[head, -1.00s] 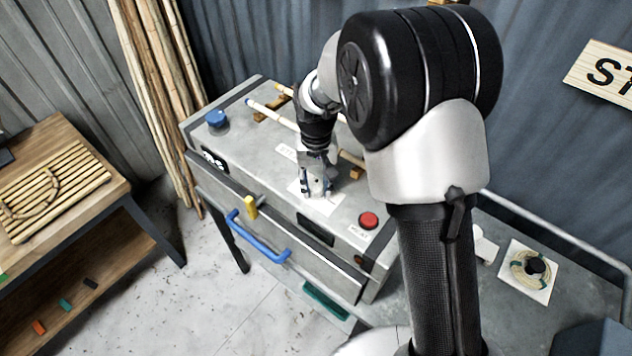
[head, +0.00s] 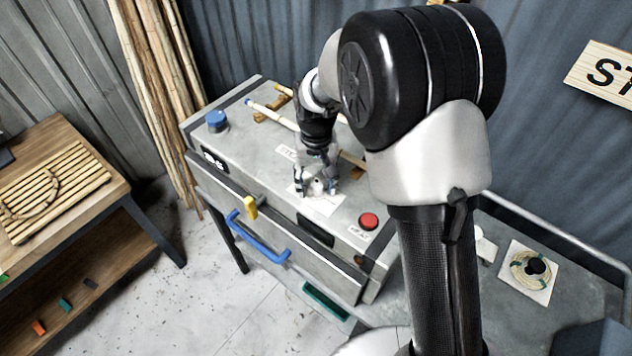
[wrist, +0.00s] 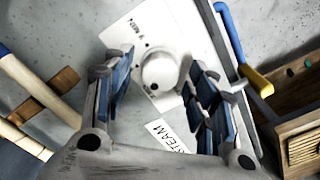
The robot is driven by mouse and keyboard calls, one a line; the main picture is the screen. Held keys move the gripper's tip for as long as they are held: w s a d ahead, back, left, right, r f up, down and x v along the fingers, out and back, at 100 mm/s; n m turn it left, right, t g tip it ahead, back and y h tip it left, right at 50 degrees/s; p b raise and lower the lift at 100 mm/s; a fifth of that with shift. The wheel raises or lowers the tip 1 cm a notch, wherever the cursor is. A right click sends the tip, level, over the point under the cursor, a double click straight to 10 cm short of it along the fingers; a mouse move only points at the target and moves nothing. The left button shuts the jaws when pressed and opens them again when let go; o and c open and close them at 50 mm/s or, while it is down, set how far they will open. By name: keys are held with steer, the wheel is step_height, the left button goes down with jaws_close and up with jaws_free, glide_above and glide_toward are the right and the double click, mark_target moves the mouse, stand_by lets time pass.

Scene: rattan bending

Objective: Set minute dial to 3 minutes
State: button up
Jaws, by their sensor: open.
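The minute dial is a round white knob (wrist: 163,70) on a white plate (wrist: 150,32) marked MIN, with small dots around the knob. A dark dot shows on the knob's side toward the STEAM label. In the head view the knob (head: 317,187) sits on top of the grey steam box, partly hidden by my fingers. My gripper (head: 316,190) is open and points down over the dial. In the wrist view my gripper (wrist: 162,78) has one finger on each side of the knob, with gaps visible between fingers and knob.
The grey box (head: 240,135) also carries a blue knob (head: 217,120), a red button (head: 369,221) and a blue drawer handle (head: 258,243). Light rods (head: 270,114) lie on wooden rests behind my gripper. A wooden bench (head: 75,215) stands at left.

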mark_target(316, 185)
step_height(316, 185, up, 12)
steer(key=shift+f, duration=0.2)
stand_by(0.4)
steer(key=s+d+t+b, duration=0.2)
steer(key=s+d+b, duration=0.85)
steer(key=s, duration=0.25)
steer(key=s+d+f+m+t+b, duration=0.1)
steer(key=s+d+f+t+b, duration=0.1)
steer(key=s+f+b, duration=0.5)
steer(key=s+d+f, duration=0.1)
steer(key=s+f, duration=0.1)
steer(key=s, duration=0.4)
steer(key=shift+d+f+t+b, duration=0.3)
steer(key=shift+d+b, duration=0.05)
steer(key=shift+b, duration=0.05)
steer(key=shift+c, duration=0.4)
